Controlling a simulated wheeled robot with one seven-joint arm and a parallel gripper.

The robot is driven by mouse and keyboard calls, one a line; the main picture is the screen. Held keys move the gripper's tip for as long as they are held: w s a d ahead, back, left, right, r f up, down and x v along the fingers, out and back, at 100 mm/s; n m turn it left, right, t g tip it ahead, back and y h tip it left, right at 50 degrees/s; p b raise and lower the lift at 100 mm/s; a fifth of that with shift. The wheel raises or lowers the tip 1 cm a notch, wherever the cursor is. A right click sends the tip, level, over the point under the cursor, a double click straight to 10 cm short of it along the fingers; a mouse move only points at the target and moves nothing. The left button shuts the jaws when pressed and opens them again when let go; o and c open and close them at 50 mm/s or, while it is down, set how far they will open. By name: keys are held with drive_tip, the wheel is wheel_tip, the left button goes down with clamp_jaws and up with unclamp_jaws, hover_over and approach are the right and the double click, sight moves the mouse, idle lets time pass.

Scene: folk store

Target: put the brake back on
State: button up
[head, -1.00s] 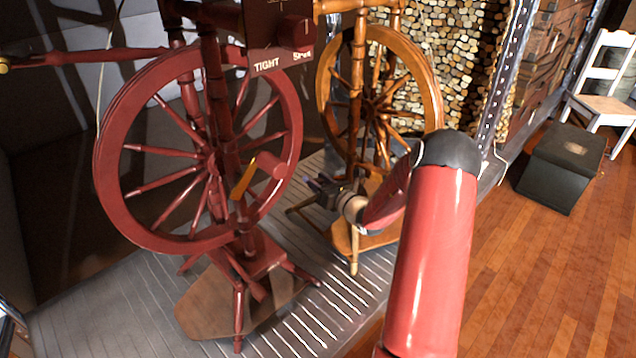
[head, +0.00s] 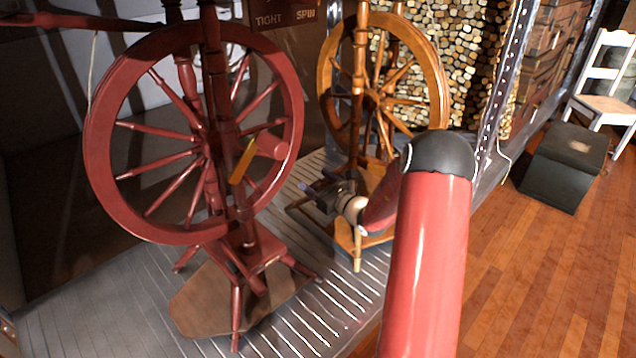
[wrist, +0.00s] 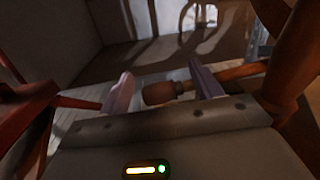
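A red spinning wheel (head: 100,150) stands at left in the head view. An orange lever-like piece (head: 243,160) and a short red cylinder (head: 270,145) show at its right side. A dark panel lettered TIGHT and SPIN (head: 285,42) is cut off at the top. I cannot tell which part is the brake. My gripper (head: 322,192) is right of the red wheel, in front of an orange-brown wheel (head: 437,75). In the wrist view its pale fingers are apart, and a brown wooden knob (wrist: 160,93) appears between them. I cannot tell whether they touch it.
Both wheels stand on a grey slatted platform (head: 70,290). Stacked logs (head: 470,60) are behind. A black box (head: 563,165) and white chair (head: 605,75) stand at right on open wooden floor (head: 530,270).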

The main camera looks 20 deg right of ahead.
drive_tip(key=v, duration=0.7)
drive_tip(key=shift+s+p, duration=0.3)
drive_tip(key=shift+s, duration=0.05)
drive_tip(key=shift+d, duration=0.15)
idle(0.5)
